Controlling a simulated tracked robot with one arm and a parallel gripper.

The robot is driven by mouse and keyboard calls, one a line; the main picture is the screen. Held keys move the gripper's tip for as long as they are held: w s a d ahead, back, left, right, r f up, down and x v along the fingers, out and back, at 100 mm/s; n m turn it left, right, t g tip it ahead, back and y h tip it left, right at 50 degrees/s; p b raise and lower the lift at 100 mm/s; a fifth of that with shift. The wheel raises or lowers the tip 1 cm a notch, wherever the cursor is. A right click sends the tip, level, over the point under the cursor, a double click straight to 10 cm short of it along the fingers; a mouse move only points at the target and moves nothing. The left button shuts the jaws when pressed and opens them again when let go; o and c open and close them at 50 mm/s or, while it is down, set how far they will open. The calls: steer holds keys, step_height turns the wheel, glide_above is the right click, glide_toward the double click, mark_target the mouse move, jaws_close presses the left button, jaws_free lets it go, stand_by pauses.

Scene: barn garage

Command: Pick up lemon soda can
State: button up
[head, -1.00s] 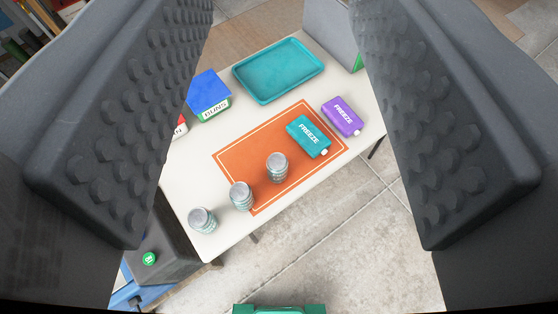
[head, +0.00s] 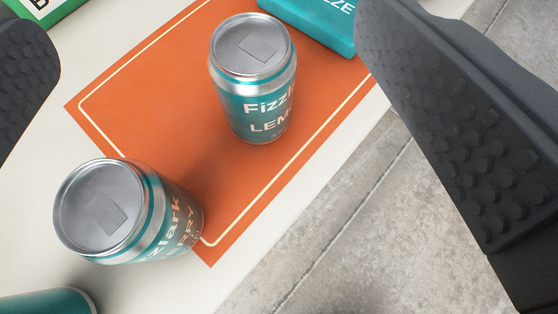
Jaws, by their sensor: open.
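The lemon soda can (head: 254,95) is teal and silver with "LEM" readable on its side. It stands upright on the orange mat (head: 140,75). A second teal can (head: 160,222), its label ending in "RRY", stands at the lower left, partly over the mat's edge. My gripper (head: 200,110) is open, with one dark studded finger at the left edge and the other at the right. The lemon can is between the fingers in the picture, and neither finger touches it.
Part of a third teal can (head: 45,302) shows at the bottom left. A green-edged box (head: 40,12) is at the top left. The white table (head: 265,262) ends at the right above concrete floor.

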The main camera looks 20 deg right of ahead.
glide_toward(258, 89)
steer(key=w, duration=0.2)
steer(key=x, duration=0.5)
steer(key=b+x, duration=0.1)
steer(key=x, duration=0.1)
steer(key=shift+w+d+f, duration=0.1)
steer(key=shift+w+f, duration=0.15)
steer(key=shift+f, duration=0.25)
steer(key=shift+f+b+x, duration=0.15)
steer(key=shift+b+x, duration=0.1)
steer(key=shift+x, duration=1.05)
steer(key=shift+f+b+x, duration=0.15)
steer(key=shift+b+x, duration=0.1)
steer(key=shift+x, duration=1)
steer(key=shift+w, duration=0.25)
steer(key=c, duration=1.3)
